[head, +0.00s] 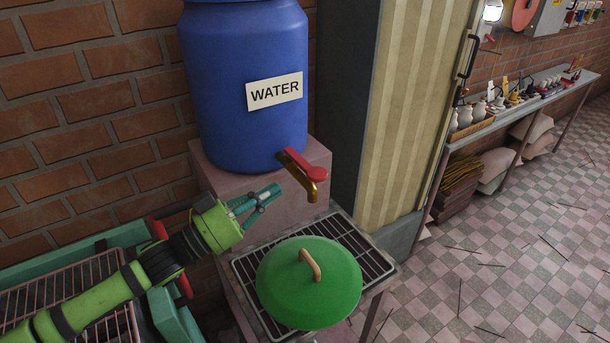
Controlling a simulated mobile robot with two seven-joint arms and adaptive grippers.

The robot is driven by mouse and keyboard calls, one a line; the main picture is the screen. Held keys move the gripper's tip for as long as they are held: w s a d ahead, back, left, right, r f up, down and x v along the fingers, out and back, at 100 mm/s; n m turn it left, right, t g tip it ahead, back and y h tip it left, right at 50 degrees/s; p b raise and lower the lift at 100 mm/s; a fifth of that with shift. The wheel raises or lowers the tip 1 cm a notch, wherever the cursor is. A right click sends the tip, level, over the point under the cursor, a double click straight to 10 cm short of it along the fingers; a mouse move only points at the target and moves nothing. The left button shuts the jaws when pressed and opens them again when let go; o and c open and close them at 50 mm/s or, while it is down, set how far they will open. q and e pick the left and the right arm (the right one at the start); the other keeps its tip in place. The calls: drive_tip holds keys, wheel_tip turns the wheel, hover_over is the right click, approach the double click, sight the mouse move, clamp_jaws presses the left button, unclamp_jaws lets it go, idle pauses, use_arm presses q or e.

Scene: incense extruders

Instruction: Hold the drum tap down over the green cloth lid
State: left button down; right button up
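A blue water drum (243,90) with a "WATER" label stands on a pinkish block against the brick wall. Its brass tap (309,187) with a red lever (304,164) sticks out low at the front right, spout pointing down. Below it a round green lid (309,285) with a tan handle (309,264) rests on a metal grate; whether it is cloth cannot be told. My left gripper (272,192) points right towards the tap, left of it and apart from it. Its fingers look close together, with nothing visible between them. My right gripper is not in view.
The metal grate (372,256) sits on a low stand under the tap. A teal frame with a pink rack (70,285) is at the lower left. A ribbed yellowish panel (405,110) stands behind. A long bench (500,117) with small pots is at right; sticks litter the checkered floor.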

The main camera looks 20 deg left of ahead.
use_arm(q)
drive_tip(key=r, duration=0.1)
drive_tip(key=a+r, duration=0.1)
drive_tip(key=n+h, duration=0.1)
drive_tip(key=shift+s+a+r+t, duration=0.2)
drive_tip(key=shift+s+r+t, duration=0.1)
drive_tip(key=shift+r+t, duration=0.1)
wheel_tip(320, 180, up, 4)
drive_tip(key=p, duration=0.4)
hover_over(305, 165)
drive_tip(key=s+d, duration=0.1)
drive_tip(key=s, duration=0.3)
drive_tip(key=f, duration=0.2)
drive_tip(key=f+p, duration=0.1)
drive_tip(key=shift+d+f, duration=0.2)
drive_tip(key=shift+f, duration=0.65)
